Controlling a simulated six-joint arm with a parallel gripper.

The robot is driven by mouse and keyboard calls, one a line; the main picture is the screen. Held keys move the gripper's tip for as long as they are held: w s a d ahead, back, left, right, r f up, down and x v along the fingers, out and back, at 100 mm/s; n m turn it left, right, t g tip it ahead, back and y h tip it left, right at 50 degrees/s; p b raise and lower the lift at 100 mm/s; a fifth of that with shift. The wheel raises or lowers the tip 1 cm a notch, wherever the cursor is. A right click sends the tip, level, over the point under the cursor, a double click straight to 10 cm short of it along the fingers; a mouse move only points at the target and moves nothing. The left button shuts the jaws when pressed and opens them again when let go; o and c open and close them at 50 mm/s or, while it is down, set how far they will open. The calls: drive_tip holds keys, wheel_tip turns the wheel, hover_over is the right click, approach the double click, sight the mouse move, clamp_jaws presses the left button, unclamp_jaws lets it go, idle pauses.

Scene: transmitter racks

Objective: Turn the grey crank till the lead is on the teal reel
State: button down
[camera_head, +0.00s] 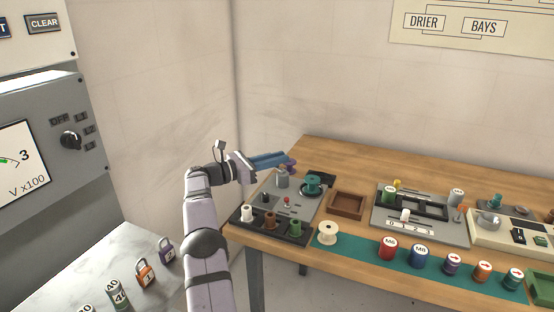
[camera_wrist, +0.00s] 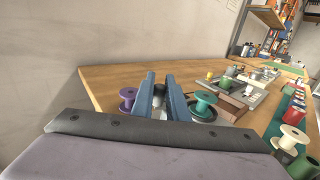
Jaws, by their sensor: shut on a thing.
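A grey round piece (camera_head: 282,181) shows just below the fingertips. The teal reel (camera_head: 312,181) stands upright to the right of my gripper; it also shows right of the fingers in the wrist view (camera_wrist: 204,103). A purple reel (camera_head: 292,167) is partly hidden behind the fingertips and shows left of them in the wrist view (camera_wrist: 128,96). I cannot make out the lead.
A black tray with several small spools (camera_head: 268,226) lies at the panel's front. A cream reel (camera_head: 327,232) stands beside it. An empty brown tray (camera_head: 347,204) is right of the panel. Several labelled spools stand on the green mat (camera_head: 351,245). The wall is close behind.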

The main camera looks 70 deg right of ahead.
drive_tip(key=shift+w+r, duration=0.1)
drive_tip(key=shift+r, duration=0.05)
drive_tip(key=c, duration=1.7)
unclamp_jaws()
drive_tip(key=shift+c, duration=0.2)
drive_tip(key=shift+a, duration=0.15)
drive_tip(key=b+v, duration=0.2)
drive_tip(key=v, duration=0.5)
